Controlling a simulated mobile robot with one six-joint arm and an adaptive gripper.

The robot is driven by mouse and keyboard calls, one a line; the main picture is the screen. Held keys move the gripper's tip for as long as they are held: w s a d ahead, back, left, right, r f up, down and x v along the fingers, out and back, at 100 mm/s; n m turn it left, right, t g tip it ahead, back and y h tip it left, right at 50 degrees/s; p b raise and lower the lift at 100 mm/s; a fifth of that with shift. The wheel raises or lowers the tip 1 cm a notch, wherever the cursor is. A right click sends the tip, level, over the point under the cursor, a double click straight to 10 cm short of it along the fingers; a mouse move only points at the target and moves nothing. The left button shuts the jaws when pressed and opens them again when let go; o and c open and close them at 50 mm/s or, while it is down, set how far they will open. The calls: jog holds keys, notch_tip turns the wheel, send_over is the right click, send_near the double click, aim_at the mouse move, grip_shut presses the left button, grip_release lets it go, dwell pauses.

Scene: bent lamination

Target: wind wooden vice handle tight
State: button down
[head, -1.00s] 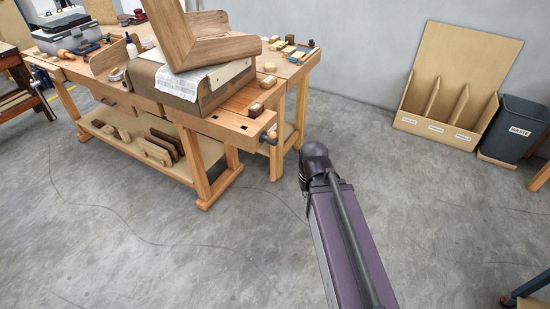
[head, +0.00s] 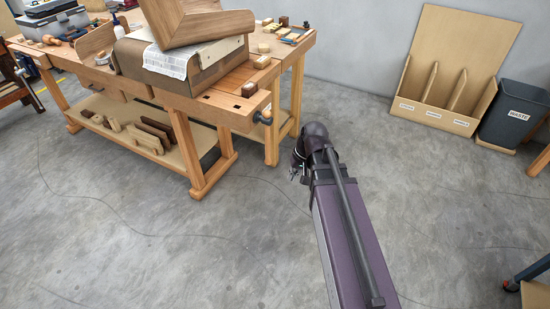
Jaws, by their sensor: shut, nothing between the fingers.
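The wooden workbench (head: 214,112) stands at the upper left, with a vice at its right end. The vice's end hardware (head: 263,117) shows as a small dark knob-like part below the bench top. Its wooden handle is too small to make out clearly. My gripper (head: 296,172) is small and partly hidden by my wrist. It hangs below and to the right of the vice end, apart from it, shut and empty.
A bent wooden lamination (head: 200,28) rests on a form with a printed sheet (head: 180,62) on the bench. Wood blocks lie on the lower shelf (head: 185,158). A plywood rack (head: 455,70) and a waste bin (head: 515,115) stand at the right. The floor before the bench is clear.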

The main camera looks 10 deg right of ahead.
jog(key=w+f+m+t+y+b, duration=0.1)
jog(key=w+f+y+b, duration=0.2)
jog(key=w+f+b, duration=0.55)
jog(key=w+d+f+m+t+y+b, duration=0.2)
jog(key=w+d+f+t+y+b, duration=0.2)
jog(key=w+b, duration=0.6)
jog(key=w+d+f+m+t+y+b, duration=0.2)
jog(key=w+d+f+t+y+b, duration=0.2)
jog(key=w+b, duration=0.7)
notch_tip(320, 180, down, 2)
jog(key=d+b, duration=0.2)
jog(key=b, duration=0.3)
jog(key=shift+w+d+f+m+y+b, duration=0.15)
jog(key=shift+m+y+b, duration=0.15)
jog(key=shift+m+b, duration=0.1)
jog(key=w+a, duration=0.2)
jog(key=a, duration=0.9)
jog(key=shift+w+a, duration=0.2)
jog(key=shift+w, duration=0.2)
